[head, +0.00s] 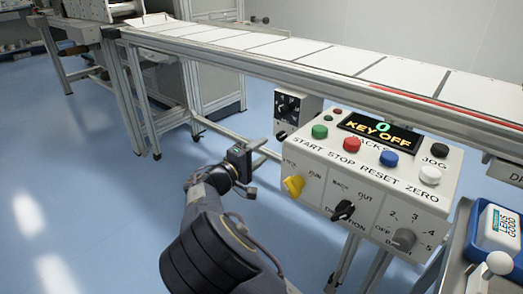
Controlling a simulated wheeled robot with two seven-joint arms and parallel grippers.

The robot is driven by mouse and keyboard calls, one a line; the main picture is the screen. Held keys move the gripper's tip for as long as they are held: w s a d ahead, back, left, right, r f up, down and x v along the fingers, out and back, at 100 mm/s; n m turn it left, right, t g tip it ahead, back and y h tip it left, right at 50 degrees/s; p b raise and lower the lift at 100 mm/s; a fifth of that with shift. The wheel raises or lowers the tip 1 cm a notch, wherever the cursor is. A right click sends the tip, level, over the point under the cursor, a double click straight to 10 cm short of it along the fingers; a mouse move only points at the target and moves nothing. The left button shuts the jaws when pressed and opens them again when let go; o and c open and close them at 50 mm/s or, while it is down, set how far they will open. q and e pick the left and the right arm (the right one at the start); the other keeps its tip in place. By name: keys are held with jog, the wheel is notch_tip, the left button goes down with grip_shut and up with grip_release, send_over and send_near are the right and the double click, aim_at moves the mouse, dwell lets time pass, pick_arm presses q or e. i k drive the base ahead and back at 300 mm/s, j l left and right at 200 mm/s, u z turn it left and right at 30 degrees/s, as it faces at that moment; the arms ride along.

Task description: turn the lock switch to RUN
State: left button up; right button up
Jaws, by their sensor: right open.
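The lock switch is a yellow knob (293,186) at the left of the lower front face of the white control box (330,170). Small lettering stands above it; RUN is at its upper right, and the left word is too small to read surely. I cannot tell exactly which way the knob points. My left gripper is not in view.
Green, red, blue, black and white buttons sit on the box top. The conveyor (290,48) runs behind. A blue tray (470,245) is at right. Floor at left is clear.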

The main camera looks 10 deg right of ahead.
aim_at(294, 184)
jog(key=k+j, duration=0.2)
jog(key=j, duration=0.2)
jog(key=k+j, duration=0.2)
jog(key=j, duration=0.2)
jog(key=k+j, duration=0.2)
jog(key=j, duration=0.2)
